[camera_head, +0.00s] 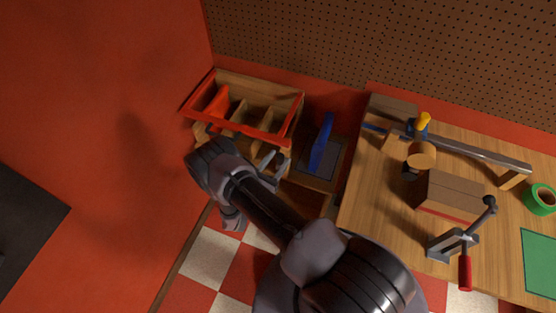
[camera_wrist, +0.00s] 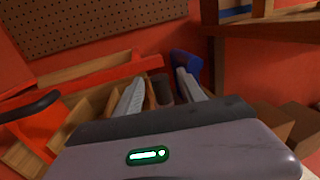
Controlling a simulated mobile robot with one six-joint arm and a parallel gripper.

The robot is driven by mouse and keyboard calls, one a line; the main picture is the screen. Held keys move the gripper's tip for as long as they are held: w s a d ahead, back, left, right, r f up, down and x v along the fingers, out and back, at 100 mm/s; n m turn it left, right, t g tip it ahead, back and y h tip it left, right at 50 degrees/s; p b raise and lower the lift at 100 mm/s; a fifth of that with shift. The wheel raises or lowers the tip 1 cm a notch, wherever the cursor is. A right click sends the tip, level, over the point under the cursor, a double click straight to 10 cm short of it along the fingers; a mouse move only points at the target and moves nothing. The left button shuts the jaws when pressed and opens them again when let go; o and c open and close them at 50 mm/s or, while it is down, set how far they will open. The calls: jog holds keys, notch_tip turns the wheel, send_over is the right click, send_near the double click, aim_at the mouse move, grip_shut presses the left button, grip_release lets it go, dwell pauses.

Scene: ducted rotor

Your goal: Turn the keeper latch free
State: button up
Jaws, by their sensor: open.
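I cannot pick out the keeper latch for certain in either view. My gripper (camera_head: 273,164) is open and empty at the front right corner of a red-rimmed wooden box (camera_head: 298,108). In the wrist view both fingers of my gripper (camera_wrist: 160,84) stand apart, with small brown and grey shapes visible between and beyond them. A blue upright piece (camera_head: 322,145) stands just right of my gripper, on a dark grey pad. A blue piece also shows in the wrist view (camera_wrist: 186,60), behind the right fingertip. My wrist and arm hide what lies below the box.
The wooden bench (camera_head: 375,220) at right holds a clamp with a red handle (camera_head: 465,272), a wooden block (camera_head: 452,192), a metal bar (camera_head: 480,155) and a green ring (camera_head: 541,198). A pegboard (camera_head: 400,45) covers the back wall. A black curved bar (camera_wrist: 30,107) shows at the wrist view's left.

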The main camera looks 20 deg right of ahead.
jog(key=shift+w+d, duration=0.15)
jog(key=shift+d, duration=0.05)
grip_shut()
dwell(1.3)
